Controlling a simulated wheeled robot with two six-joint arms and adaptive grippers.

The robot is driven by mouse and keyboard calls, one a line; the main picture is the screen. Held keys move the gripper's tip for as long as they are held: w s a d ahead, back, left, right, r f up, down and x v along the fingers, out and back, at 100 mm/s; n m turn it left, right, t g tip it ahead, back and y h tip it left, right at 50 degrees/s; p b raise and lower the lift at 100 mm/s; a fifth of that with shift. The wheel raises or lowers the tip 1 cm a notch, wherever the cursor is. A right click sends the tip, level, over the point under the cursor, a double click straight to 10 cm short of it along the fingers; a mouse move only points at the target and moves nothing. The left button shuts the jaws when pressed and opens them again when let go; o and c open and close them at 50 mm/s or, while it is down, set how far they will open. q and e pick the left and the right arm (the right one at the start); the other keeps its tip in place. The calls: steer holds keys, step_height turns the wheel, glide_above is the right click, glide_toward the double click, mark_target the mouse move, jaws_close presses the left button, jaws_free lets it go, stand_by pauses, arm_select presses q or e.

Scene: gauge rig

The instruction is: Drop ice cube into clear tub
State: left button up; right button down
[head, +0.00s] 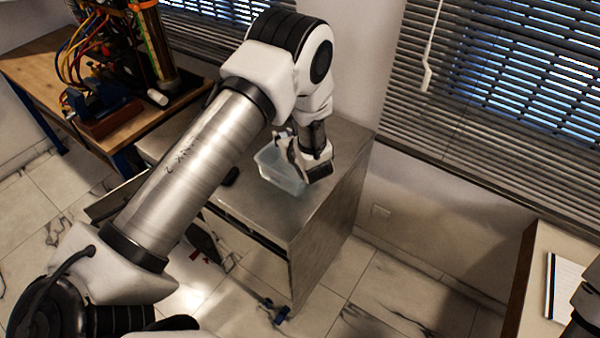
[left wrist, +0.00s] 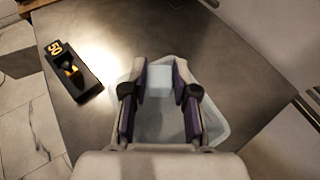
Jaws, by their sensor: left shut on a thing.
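The clear tub (head: 273,172) stands on the grey metal cabinet top (head: 333,205). My left gripper (head: 312,172) points down at the tub, over its right part in the head view. In the left wrist view the tub (left wrist: 213,120) lies below and around the fingers of my left gripper (left wrist: 158,78). The ice cube (left wrist: 158,82), a pale bluish block, is between the fingertips, and the gripper is shut on it. I cannot tell how high the cube is above the tub floor. In the head view the cube is hidden by the gripper. My right gripper is not in view.
A black device with a yellow 50 (left wrist: 67,66) lies on the cabinet, left of the tub. A wooden bench (head: 38,72) with wired equipment stands at upper left. Window blinds (head: 500,90) hang behind. The cabinet top right of the tub is clear.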

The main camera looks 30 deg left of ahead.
arm_select(q)
step_height(320, 180, down, 6)
steer(key=b, duration=0.2)
steer(key=shift+a, duration=0.15)
steer(key=o, duration=1)
steer(key=shift+w+a+f, duration=0.15)
steer(key=shift+w+f, duration=0.05)
steer(key=v, duration=1.2)
steer(key=shift+r, duration=0.1)
